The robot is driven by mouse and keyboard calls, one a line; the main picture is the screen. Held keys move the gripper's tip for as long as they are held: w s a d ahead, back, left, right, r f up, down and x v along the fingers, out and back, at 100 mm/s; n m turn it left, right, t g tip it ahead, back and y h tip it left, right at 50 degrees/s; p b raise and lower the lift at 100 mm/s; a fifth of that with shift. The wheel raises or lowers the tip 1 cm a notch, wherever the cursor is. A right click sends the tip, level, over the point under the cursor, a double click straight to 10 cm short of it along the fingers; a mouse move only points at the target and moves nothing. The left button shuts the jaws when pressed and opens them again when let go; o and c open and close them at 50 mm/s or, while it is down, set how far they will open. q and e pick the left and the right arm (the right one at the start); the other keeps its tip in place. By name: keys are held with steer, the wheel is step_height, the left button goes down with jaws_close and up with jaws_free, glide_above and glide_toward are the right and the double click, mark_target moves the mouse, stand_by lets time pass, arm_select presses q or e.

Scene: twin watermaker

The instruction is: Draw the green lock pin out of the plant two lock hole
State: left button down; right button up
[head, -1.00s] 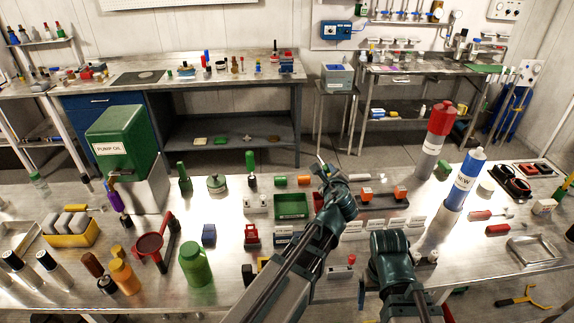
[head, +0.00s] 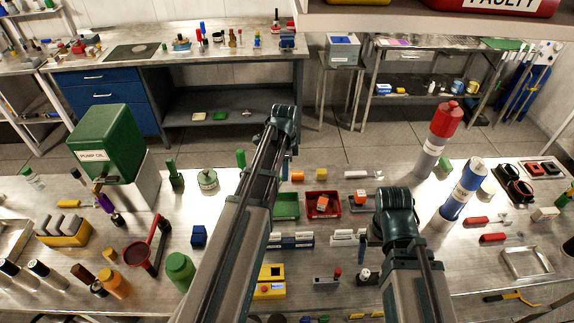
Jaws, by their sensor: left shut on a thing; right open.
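A green upright handle (head: 240,158) stands in the middle of the bench, just left of my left arm. Its lower part is hidden by that arm. A second green handle (head: 175,175) stands further left. I cannot tell which is the lock pin, and I cannot make out the plant two lock hole. My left gripper (head: 287,130) is over the far side of the bench. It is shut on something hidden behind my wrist. My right gripper (head: 388,235) is open, low over the bench at the centre right. Its fingertips are mostly hidden by the wrist.
A green pump oil tank (head: 105,145) stands at the left. A green tray (head: 286,206) and a red tray (head: 334,207) lie between my arms. Tall red-capped (head: 436,140) and blue-and-white (head: 463,190) cylinders stand right. The bench is crowded; the floor beyond is clear.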

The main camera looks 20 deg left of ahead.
arm_select(q)
steer(key=shift+f, duration=0.2)
step_height(320, 180, down, 9)
steer(key=b, duration=0.9)
steer(key=shift+r, duration=0.15)
steer(key=shift+f, duration=0.2)
steer(key=shift+f+b, duration=0.35)
steer(key=shift+b, duration=0.25)
steer(key=c, duration=0.7)
jaws_free()
steer(key=shift+o, duration=0.2)
steer(key=shift+r, duration=0.1)
step_height(320, 180, up, 14)
steer(key=p, duration=1.4)
steer(key=shift+s+f, duration=0.1)
steer(key=shift+f, duration=0.15)
